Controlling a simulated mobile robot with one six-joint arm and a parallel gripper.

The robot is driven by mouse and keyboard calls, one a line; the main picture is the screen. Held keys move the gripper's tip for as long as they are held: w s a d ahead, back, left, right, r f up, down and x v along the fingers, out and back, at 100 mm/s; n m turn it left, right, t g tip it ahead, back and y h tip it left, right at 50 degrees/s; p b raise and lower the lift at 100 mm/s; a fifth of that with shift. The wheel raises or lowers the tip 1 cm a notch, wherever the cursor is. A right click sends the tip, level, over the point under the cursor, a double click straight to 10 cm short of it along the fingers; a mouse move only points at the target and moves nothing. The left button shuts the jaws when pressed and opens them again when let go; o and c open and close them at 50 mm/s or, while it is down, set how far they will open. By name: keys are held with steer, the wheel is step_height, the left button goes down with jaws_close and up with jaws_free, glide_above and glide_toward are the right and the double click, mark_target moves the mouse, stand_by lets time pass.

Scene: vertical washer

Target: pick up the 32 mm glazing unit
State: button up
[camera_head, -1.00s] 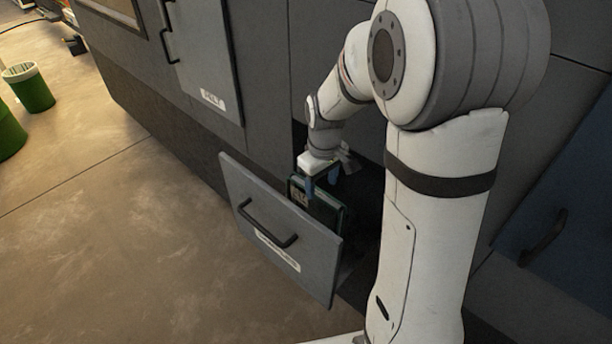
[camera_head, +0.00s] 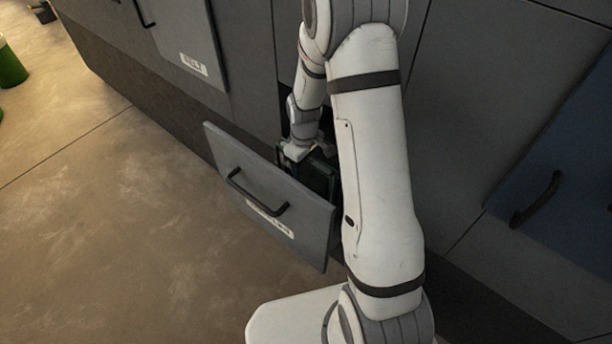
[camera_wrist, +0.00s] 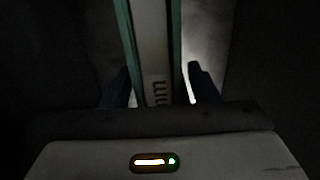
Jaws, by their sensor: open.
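A glazing unit (camera_wrist: 152,40) runs down the middle of the wrist view, seen edge-on. It has two teal glass edges with a pale spacer between them. The letters "mm" show on the spacer; any number before them is hidden. My gripper (camera_wrist: 160,86) is open, with one blue finger on each side of the unit and a visible gap at the right finger. In the head view the dark green unit (camera_head: 319,178) stands in the open drawer (camera_head: 262,205), and my gripper (camera_head: 303,158) is down at its top edge. The fingertips are hidden there.
The drawer front with its black handle (camera_head: 255,193) stands out from the grey cabinet (camera_head: 250,60). A blue panel with a handle (camera_head: 536,200) is at the right. Open floor (camera_head: 110,230) lies at the left. The drawer interior is very dark.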

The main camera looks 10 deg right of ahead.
steer(key=shift+f, duration=0.1)
steer(key=shift+c, duration=0.3)
jaws_close()
steer(key=shift+w, duration=0.1)
stand_by(0.9)
